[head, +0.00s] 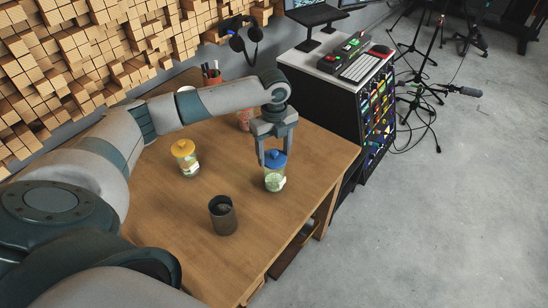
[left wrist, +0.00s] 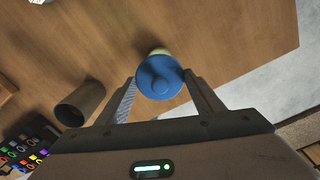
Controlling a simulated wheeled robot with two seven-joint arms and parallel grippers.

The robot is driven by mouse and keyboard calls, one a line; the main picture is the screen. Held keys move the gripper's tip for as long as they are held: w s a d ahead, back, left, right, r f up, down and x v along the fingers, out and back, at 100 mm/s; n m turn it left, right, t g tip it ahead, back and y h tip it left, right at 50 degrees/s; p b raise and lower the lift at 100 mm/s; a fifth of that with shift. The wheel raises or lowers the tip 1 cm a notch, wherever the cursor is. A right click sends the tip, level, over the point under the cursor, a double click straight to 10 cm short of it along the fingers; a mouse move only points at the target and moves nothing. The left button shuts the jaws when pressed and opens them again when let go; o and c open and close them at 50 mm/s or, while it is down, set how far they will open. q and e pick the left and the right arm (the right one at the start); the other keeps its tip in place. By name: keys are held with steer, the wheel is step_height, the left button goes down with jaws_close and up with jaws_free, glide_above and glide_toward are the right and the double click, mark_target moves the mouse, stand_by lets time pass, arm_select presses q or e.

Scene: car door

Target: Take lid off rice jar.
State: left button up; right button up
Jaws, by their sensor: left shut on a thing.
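A clear jar with a blue lid (head: 275,159) stands on the wooden table near its right edge; its body (head: 275,181) has greenish contents and a pale label. My left gripper (head: 273,153) reaches down from above, shut on the blue lid. In the left wrist view the lid (left wrist: 160,77) sits between the two fingers, with a little of the jar (left wrist: 158,51) showing behind it. The lid appears to sit on the jar. I cannot tell which jar holds rice. My right gripper is out of view.
A dark open cup (head: 222,215) stands in front of the jars, and a red item (head: 244,120) is partly hidden behind my arm. A pen holder (head: 212,76) is at the back.

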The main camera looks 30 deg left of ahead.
arm_select(q)
steer(key=shift+s+d+r+b, duration=0.1)
steer(key=shift+d+r+b, duration=0.15)
steer(key=shift+r, duration=0.35)
steer(key=shift+s+d+r+b, duration=0.15)
steer(key=shift+r+b, duration=0.1)
steer(key=shift+r, duration=0.35)
steer(key=s+d+r+b, duration=0.2)
steer(key=s+d+r, duration=0.3)
steer(key=d, duration=0.4)
steer(key=shift+s+r, duration=0.35)
steer(key=shift+r, duration=0.5)
steer(key=shift+d+f, duration=0.1)
steer(key=s+d+f+n, duration=0.2)
steer(key=s+f+n, duration=0.3)
steer(key=n, duration=0.6)
steer(key=s+d+f+n, duration=0.3)
steer(key=s+f+n, duration=0.3)
steer(key=n, duration=0.6)
steer(key=shift+d+f, duration=0.35)
steer(key=shift+f, duration=1.05)
steer(key=shift+w, duration=0.1)
